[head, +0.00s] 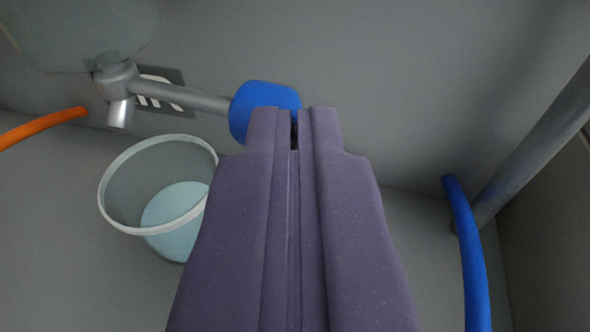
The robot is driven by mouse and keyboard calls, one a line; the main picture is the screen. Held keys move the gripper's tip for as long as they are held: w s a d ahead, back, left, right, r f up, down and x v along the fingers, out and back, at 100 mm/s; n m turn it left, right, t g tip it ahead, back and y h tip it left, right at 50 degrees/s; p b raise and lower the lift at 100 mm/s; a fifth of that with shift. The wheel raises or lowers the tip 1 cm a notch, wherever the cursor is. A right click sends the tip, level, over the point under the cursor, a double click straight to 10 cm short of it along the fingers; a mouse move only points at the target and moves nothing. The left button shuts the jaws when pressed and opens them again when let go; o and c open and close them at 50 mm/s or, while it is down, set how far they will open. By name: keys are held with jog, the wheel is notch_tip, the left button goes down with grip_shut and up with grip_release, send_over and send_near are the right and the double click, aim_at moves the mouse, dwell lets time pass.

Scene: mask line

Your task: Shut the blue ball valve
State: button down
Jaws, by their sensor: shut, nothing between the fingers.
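The blue ball valve's handle shows in the head view as a grey lever (180,97) with a blue grip (255,98) at its right end. The lever runs from a grey valve body with a short spout (118,95) at the upper left, under a large rounded vessel. My gripper (295,115) is shut and empty, with its fingertips in front of the blue grip's right part. The fingertips hide some of the grip. I cannot tell whether they touch it.
A translucent bucket (118,218) with a pale rim stands below the spout. An orange hose (40,127) is at the left. A blue hose (468,250) and a grey pipe (535,145) are at the right. A dark label with white marking (160,92) is behind the lever.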

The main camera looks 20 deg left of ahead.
jog(key=shift+w+d, duration=0.2)
jog(key=shift+w, duration=0.45)
jog(key=shift+r, duration=0.1)
